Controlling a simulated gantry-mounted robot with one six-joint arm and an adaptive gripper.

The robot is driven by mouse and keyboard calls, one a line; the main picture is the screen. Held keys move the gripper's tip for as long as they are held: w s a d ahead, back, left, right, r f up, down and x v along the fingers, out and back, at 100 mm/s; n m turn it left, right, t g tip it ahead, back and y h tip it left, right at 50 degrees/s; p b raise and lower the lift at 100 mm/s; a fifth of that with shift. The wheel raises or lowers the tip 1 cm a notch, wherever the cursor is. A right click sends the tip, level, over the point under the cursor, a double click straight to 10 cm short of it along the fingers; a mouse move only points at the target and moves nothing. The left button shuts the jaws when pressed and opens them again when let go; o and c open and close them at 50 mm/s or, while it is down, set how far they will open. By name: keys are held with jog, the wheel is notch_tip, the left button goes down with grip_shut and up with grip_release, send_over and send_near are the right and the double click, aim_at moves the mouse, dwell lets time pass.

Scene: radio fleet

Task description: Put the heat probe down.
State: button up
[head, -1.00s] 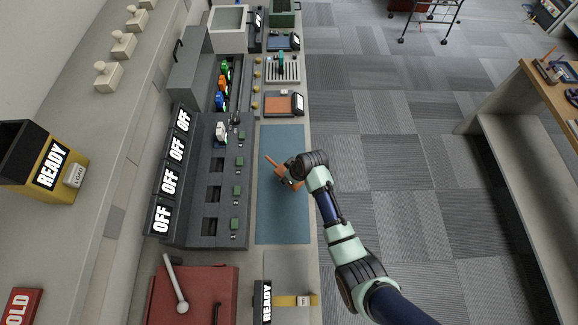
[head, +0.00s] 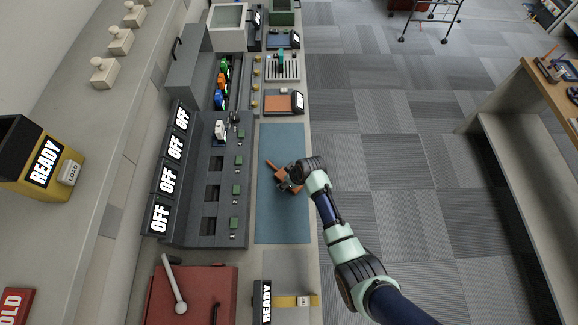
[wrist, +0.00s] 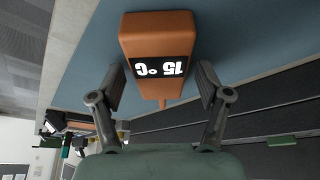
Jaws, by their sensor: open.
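The heat probe is an orange block with a thin orange rod and a dark display. In the head view the heat probe (head: 274,167) is at the blue mat (head: 283,225), partly hidden by my gripper (head: 290,186). In the wrist view the heat probe (wrist: 155,40) reads 15 °C, upside down, and sits between the spread fingers of my gripper (wrist: 160,78). The fingers are open, with a gap visible on each side of the probe. I cannot tell for sure whether the probe rests fully on the mat.
Left of the mat stands a grey rack (head: 205,215) with slots and OFF displays. An orange-topped device (head: 280,103) lies beyond the mat, and a READY device (head: 264,300) stands nearer. The mat's lower part is clear.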

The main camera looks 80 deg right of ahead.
jog(key=shift+r, duration=0.1)
jog(key=shift+r, duration=0.3)
jog(key=p+v, duration=0.3)
jog(key=v, duration=0.8)
jog(key=shift+s+r, duration=0.2)
jog(key=shift+r, duration=0.1)
jog(key=w+a+r+n+t, duration=0.3)
jog(key=w+a+r, duration=1)
jog(key=w, duration=0.2)
jog(key=w+a+r+n+t+y, duration=0.1)
jog(key=a+r+t, duration=0.2)
jog(key=a+r, duration=0.5)
jog(key=w+a+r+n+t+y, duration=0.1)
jog(key=a+r, duration=0.7)
jog(key=a, duration=0.8)
jog(key=shift+r+n+t, duration=0.3)
jog(key=shift+n+t, duration=0.1)
jog(key=shift+t, duration=0.5)
